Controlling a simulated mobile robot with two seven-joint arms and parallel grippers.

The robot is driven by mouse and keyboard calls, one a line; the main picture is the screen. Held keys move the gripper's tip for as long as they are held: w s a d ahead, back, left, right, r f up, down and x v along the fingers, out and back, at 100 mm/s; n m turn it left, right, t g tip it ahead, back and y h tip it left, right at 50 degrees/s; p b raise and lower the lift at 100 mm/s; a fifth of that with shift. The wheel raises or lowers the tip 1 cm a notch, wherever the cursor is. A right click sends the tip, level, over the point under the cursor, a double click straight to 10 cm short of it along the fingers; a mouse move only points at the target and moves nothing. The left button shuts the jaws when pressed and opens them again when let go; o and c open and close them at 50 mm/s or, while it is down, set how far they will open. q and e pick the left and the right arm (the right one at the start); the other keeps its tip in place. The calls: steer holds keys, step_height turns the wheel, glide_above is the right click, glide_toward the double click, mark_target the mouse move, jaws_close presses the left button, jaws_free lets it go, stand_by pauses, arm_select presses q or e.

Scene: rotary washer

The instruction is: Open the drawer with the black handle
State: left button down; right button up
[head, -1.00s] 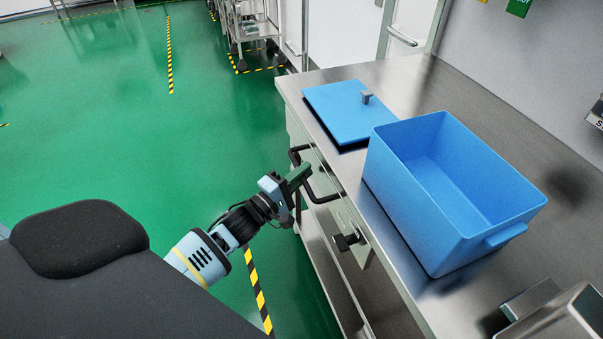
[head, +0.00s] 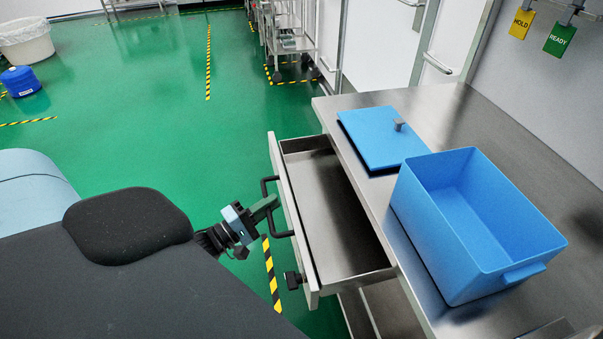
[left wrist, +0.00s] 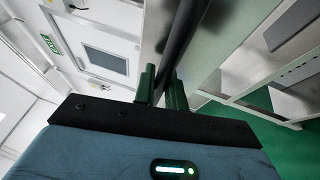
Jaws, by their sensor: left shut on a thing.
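The drawer (head: 325,205) under the steel counter is pulled out, and its metal inside looks empty. Its black handle (head: 266,190) is a bar on the outer side of the drawer front. My left gripper (head: 268,204) is shut on this handle. In the left wrist view the dark handle bar (left wrist: 180,45) runs between the two green fingers of my left gripper (left wrist: 162,88). My right gripper is not in view.
A blue bin (head: 480,225) and a flat blue lid (head: 383,138) with a grey knob rest on the steel counter (head: 435,115).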

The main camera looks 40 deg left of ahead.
arm_select(q)
steer(key=s+a, duration=0.8)
steer(key=s, duration=0.2)
steer(key=shift+s+a+p, duration=0.2)
steer(key=shift+s+p, duration=0.15)
steer(key=shift+p, duration=0.05)
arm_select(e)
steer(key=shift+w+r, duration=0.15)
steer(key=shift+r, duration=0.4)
arm_select(q)
steer(key=c, duration=1.5)
jaws_free()
steer(key=shift+o, duration=0.2)
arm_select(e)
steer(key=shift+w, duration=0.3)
